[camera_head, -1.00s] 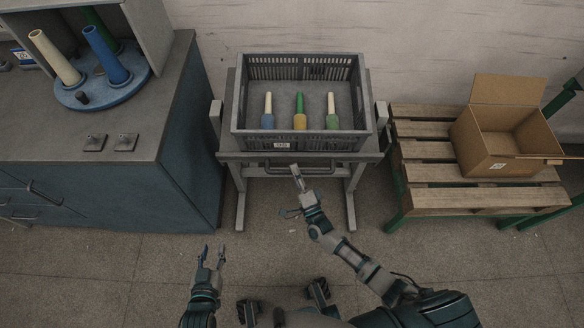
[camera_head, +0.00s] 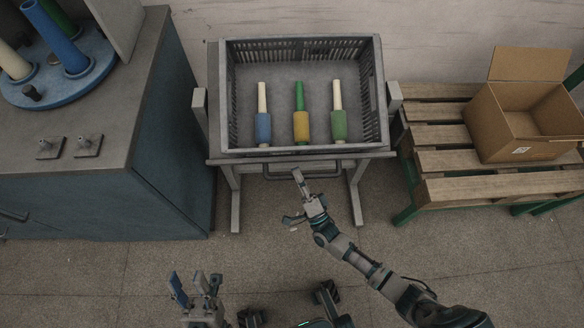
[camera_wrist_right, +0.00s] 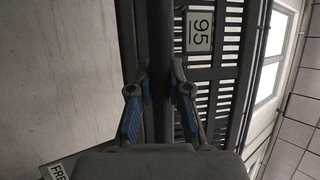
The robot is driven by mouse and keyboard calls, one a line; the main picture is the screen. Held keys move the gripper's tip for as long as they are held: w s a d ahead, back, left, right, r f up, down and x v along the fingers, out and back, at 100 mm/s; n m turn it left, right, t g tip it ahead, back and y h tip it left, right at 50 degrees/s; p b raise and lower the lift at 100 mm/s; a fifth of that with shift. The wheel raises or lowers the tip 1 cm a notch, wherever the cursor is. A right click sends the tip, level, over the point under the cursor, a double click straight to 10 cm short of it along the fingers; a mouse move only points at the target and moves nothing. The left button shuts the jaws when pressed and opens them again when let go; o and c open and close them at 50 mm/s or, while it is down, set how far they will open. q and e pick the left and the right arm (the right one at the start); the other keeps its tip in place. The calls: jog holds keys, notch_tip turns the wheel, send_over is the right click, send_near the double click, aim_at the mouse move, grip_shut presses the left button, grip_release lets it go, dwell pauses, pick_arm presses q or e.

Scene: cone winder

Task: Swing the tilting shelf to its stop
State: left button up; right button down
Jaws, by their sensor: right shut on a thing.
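The tilting shelf (camera_head: 215,160) is a grey frame on legs in the middle of the head view. A grey slotted crate (camera_head: 300,150) on it leans towards me, its inside facing me. The crate holds three cones: blue (camera_head: 263,127), yellow with a green tube (camera_head: 301,126) and green (camera_head: 339,126). A bar handle (camera_head: 268,176) runs along the shelf's front edge. My right gripper (camera_head: 299,176) is shut on this handle; in the right wrist view the bar passes between its fingers (camera_wrist_right: 159,80). My left gripper (camera_head: 193,280) is open and empty, low at the left, away from the shelf.
A blue-grey cabinet (camera_head: 165,170) stands left, with a blue turntable (camera_head: 60,85) holding tall cones on top. A wooden pallet stand (camera_head: 480,188) with an open cardboard box (camera_head: 515,140) stands right. Floor in front of the shelf is clear.

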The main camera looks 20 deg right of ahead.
jog(key=shift+d+f, duration=0.35)
jog(key=shift+d, duration=0.05)
jog(key=c, duration=1.1)
grip_release()
jog(key=shift+d+f, duration=0.1)
jog(key=shift+f, duration=0.05)
jog(key=shift+s, duration=0.2)
jog(key=v, duration=1.1)
jog(key=shift+d+f, duration=0.2)
jog(key=shift+f, duration=0.2)
jog(key=shift+s, duration=0.1)
